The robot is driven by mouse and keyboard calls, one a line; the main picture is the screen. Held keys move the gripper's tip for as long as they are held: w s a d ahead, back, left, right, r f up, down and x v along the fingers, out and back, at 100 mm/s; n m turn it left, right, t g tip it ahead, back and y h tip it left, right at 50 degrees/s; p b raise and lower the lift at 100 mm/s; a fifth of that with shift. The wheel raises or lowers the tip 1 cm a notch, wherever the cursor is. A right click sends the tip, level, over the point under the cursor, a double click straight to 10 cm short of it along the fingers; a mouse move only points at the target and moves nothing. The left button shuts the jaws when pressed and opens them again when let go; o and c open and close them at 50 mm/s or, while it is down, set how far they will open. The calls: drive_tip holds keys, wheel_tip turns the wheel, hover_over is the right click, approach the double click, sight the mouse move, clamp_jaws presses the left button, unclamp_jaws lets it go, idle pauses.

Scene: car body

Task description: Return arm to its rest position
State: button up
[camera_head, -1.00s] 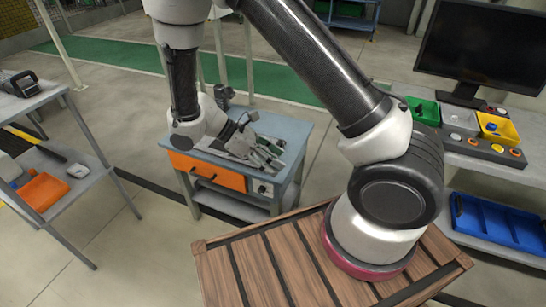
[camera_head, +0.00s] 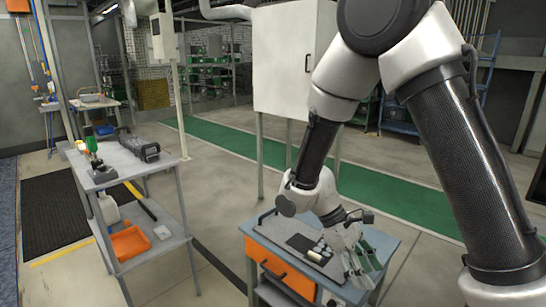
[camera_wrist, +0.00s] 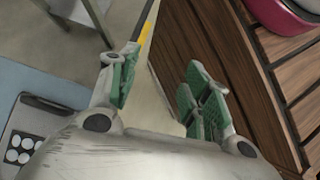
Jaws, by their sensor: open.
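My gripper (camera_head: 362,262) hangs at the end of my bent arm, over the right side of a small cart (camera_head: 388,240) with a blue-grey top and an orange drawer. Nothing is held. A dark tray with white round pieces (camera_wrist: 22,150) lies on the cart top at the left of the wrist view. The tray (camera_head: 300,243) also shows in the head view, beside my gripper and partly hidden by my arm.
A grey two-level table (camera_head: 125,165) at left holds a green-topped tool (camera_head: 91,140) and a dark case (camera_head: 140,146). An orange bin (camera_head: 130,243) sits on its lower shelf. A white cabinet (camera_head: 290,60) stands behind my arm. Wooden slats (camera_wrist: 200,60) lie close right of my gripper.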

drive_tip(key=s+d+r+m+t+y, duration=0.3)
drive_tip(key=d+r+m+t, duration=0.1)
drive_tip(key=r, duration=0.7)
drive_tip(key=s+d+r+m+t+y, duration=0.3)
drive_tip(key=d+r, duration=0.6)
drive_tip(key=r, duration=0.3)
drive_tip(key=s+m+t, duration=0.1)
drive_tip(key=m+t, duration=0.1)
drive_tip(key=m, duration=0.1)
drive_tip(key=shift+s+d+r, duration=0.2)
drive_tip(key=shift+s+d, duration=0.05)
drive_tip(key=shift+s, duration=0.05)
